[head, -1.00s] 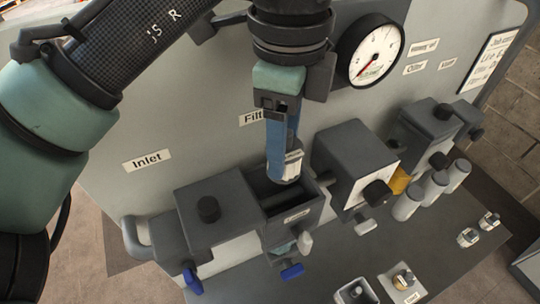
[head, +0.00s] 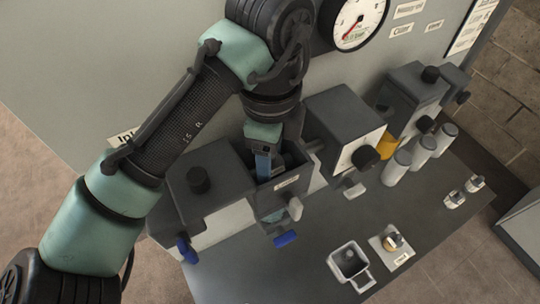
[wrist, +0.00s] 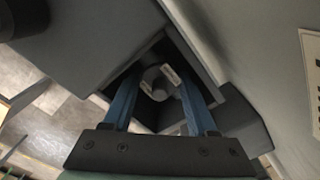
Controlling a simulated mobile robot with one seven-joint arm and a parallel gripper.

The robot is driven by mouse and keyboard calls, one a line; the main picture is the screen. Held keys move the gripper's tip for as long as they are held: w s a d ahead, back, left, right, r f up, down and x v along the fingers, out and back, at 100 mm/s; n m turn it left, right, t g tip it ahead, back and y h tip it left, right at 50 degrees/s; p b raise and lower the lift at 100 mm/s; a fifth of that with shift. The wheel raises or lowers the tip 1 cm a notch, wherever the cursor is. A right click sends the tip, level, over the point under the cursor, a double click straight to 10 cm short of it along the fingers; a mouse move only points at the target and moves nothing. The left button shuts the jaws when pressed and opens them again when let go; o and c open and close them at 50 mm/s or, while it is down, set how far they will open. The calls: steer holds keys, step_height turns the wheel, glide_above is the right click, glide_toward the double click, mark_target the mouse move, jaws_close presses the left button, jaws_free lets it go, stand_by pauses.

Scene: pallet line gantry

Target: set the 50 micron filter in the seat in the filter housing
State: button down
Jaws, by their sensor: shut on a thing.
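The filter housing (head: 266,200) is a dark, open-topped box in the middle of the line, with a small label on its front wall. My gripper (wrist: 157,88) points down into it, its blue fingers reaching below the rim. In the head view the filter is hidden by the housing walls and my gripper. The seat inside is hidden, so I cannot tell whether the filter touches it. I cannot read the filter's label.
Dark blocks with knobs flank the housing on the left (head: 208,190) and right (head: 340,120). Several white canisters (head: 397,167) stand to the right. A square cup (head: 349,262) and a plate with a brass fitting (head: 393,246) sit on the bench in front. A gauge (head: 358,20) is behind.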

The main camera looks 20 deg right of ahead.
steer(key=shift+f, duration=0.2)
steer(key=shift+c, duration=2.3)
jaws_free()
steer(key=shift+r, duration=0.2)
step_height(320, 180, up, 12)
